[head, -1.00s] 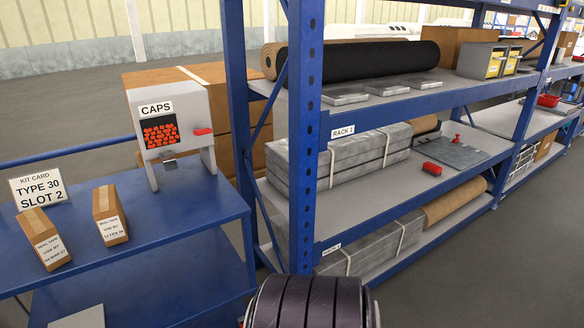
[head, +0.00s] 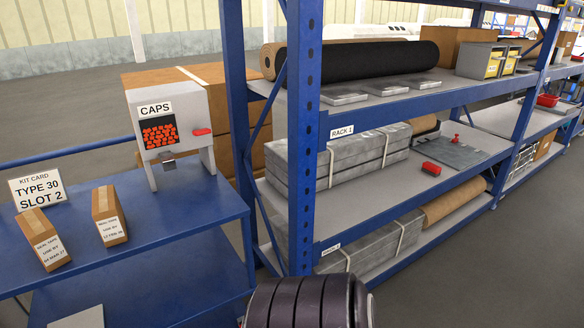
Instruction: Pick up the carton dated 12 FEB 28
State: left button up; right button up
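Two small brown cartons of seal tape stand on the blue bench at the left in the head view. The right carton (head: 109,215) has a white use-by label whose small print seems to read 12 FEB 28. The left carton (head: 43,240) has a similar label that seems to read a MAR 27 date. The two cartons stand apart, with bare bench between them. Neither of my grippers is in view. A dark ribbed part of my own arm shows at the bottom middle.
A kit card (head: 38,190) reading TYPE 30 SLOT 2 stands behind the cartons. A CAPS dispenser (head: 166,130) with red caps stands at the bench's far end. A blue rack (head: 305,140) with loaded shelves rises right of the bench (head: 170,225). The bench front is clear.

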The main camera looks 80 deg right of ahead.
aim_at(108, 214)
jog(key=z, duration=1.4)
jog(key=i+j, duration=0.1)
jog(key=j, duration=0.15)
jog(key=i+j+z, duration=0.1)
jog(key=j, duration=0.2)
jog(key=i+j, duration=0.15)
jog(key=j+z, duration=0.05)
jog(key=j, duration=0.05)
